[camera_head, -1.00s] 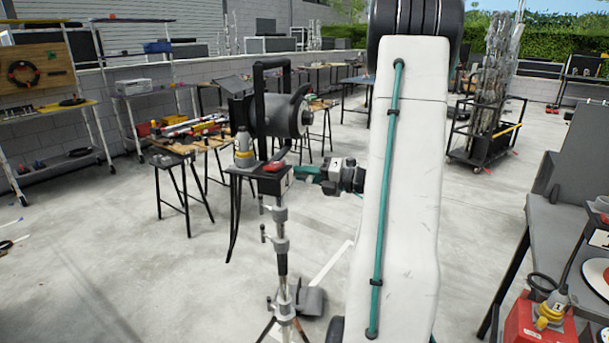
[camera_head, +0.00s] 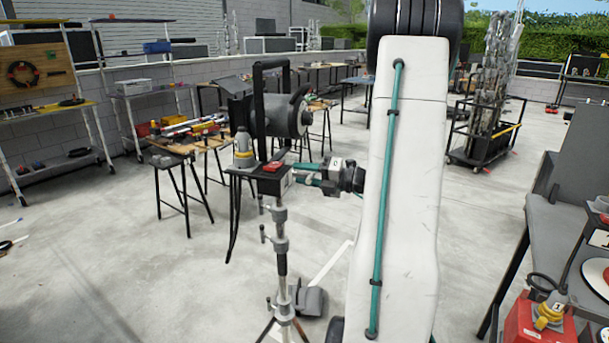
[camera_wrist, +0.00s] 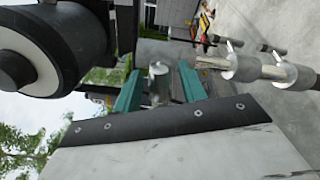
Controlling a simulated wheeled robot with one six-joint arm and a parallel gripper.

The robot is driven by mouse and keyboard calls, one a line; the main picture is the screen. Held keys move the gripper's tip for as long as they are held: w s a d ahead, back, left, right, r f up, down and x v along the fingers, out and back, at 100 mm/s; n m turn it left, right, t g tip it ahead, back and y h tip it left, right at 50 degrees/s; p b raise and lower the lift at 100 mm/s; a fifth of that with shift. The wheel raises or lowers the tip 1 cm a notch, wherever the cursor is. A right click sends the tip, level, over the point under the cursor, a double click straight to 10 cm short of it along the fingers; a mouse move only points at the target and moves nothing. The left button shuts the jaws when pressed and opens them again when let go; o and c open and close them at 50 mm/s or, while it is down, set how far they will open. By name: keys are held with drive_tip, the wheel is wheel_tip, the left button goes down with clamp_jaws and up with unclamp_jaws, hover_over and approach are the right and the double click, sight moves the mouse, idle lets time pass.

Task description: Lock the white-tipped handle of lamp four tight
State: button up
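A dark lamp (camera_head: 279,115) stands on a silver stand (camera_head: 281,240) in the middle of the head view. No number is readable on it. My gripper (camera_head: 305,174) is at the right side of the stand's top, just below the lamp. In the wrist view my gripper (camera_wrist: 158,88) has its two teal fingers apart. A pale, silvery cylindrical piece (camera_wrist: 158,72) shows between them, with gaps visible. I cannot tell whether this is the handle's white tip. The lamp housing (camera_wrist: 30,55) fills the upper left of the wrist view.
Silver knobs and levers on the stand (camera_wrist: 275,72) lie to the right in the wrist view. A red and dark box (camera_head: 272,167) and a grey-yellow plug (camera_head: 243,150) sit beside the lamp's base. A table with a red box (camera_head: 535,322) stands at right.

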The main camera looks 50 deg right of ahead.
drive_tip(key=v, duration=0.7)
drive_tip(key=shift+s+d, duration=0.15)
drive_tip(key=shift+s, duration=0.25)
